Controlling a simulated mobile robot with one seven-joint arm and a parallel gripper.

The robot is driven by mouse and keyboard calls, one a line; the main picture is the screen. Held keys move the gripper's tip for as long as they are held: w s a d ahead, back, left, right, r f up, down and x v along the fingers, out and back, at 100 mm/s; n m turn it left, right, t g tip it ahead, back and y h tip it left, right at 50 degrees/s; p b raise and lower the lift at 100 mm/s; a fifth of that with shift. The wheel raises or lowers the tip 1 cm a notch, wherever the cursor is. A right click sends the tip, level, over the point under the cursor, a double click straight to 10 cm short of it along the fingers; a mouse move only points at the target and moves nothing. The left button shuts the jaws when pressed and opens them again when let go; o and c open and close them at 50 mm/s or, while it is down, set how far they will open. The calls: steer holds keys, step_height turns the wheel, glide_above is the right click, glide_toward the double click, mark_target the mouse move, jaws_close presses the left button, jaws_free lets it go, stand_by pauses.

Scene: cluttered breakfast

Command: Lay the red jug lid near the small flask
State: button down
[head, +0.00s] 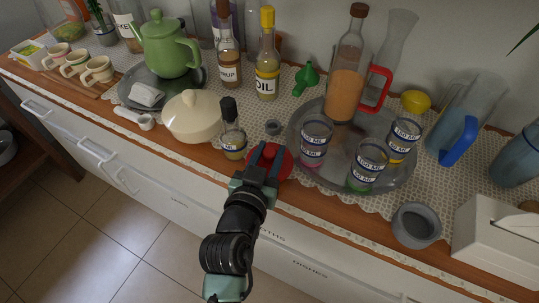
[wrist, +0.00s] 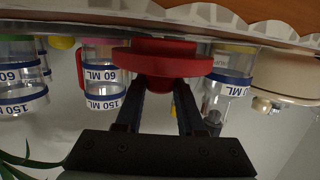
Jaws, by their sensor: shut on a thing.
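The red jug lid (head: 284,164) is a round disc with a knob, at the counter's front edge in the head view. It also fills the upper middle of the wrist view (wrist: 165,62), which appears upside down. My gripper (head: 264,163) is shut on the lid, its fingers (wrist: 166,88) at the knob. I cannot tell whether the lid touches the counter. The small flask (head: 233,143), clear with a dark stopper and yellowish liquid, stands upright just left of the lid, apart from it. It also shows right of the lid in the wrist view (wrist: 230,80).
A grey tray (head: 300,168) right of the lid bears measuring glasses and a tall jug (head: 345,92) with a red handle. A cream pot (head: 194,119) stands left of the flask. The counter edge is close in front.

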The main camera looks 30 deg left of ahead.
steer(key=shift+f, duration=0.4)
steer(key=shift+f, duration=0.15)
steer(key=c, duration=0.5)
jaws_free()
steer(key=shift+r, duration=0.2)
steer(key=shift+s+r, duration=0.1)
steer(key=shift+s, duration=0.05)
steer(key=v, duration=1.1)
steer(key=shift+s+d+r, duration=0.15)
steer(key=shift+s+r, duration=0.05)
steer(key=shift+s, duration=0.15)
